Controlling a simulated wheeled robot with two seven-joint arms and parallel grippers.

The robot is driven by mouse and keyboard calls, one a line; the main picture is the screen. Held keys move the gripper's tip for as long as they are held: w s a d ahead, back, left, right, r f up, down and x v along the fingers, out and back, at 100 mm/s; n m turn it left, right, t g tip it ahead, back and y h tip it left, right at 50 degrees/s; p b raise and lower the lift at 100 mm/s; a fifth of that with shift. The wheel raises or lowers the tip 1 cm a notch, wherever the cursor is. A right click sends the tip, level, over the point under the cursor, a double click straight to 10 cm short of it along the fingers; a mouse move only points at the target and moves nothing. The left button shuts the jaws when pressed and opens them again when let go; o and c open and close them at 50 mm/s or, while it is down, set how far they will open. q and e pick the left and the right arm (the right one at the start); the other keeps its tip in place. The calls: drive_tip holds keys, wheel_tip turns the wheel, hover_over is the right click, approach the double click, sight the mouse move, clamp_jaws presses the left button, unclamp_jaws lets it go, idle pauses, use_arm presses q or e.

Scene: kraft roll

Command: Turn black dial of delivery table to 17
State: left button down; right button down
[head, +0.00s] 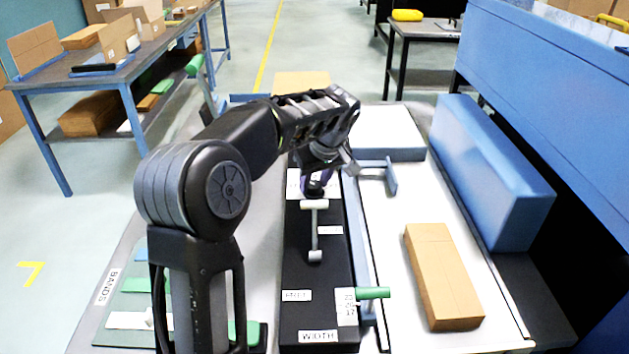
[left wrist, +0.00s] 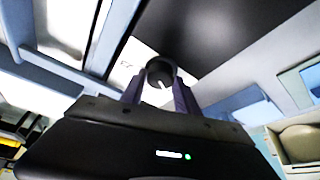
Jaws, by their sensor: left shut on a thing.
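My left arm comes in from the left in the head view, and its gripper (head: 318,186) points down at the far part of the black panel (head: 300,240) of the delivery table. In the left wrist view the two purple-grey fingers (left wrist: 159,88) are shut on the sides of the round black dial (left wrist: 160,70). A short white pointer mark shows on the dial's face. My right gripper is not in view.
A cardboard box (head: 442,276) lies on the white surface at right. A blue block (head: 490,170) stands beyond it. A blue-framed bench (head: 120,75) is at back left.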

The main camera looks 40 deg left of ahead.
use_arm(q)
drive_tip(key=c, duration=0.9)
unclamp_jaws()
drive_tip(key=shift+p+v, duration=0.3)
drive_tip(key=shift+v, duration=3.6)
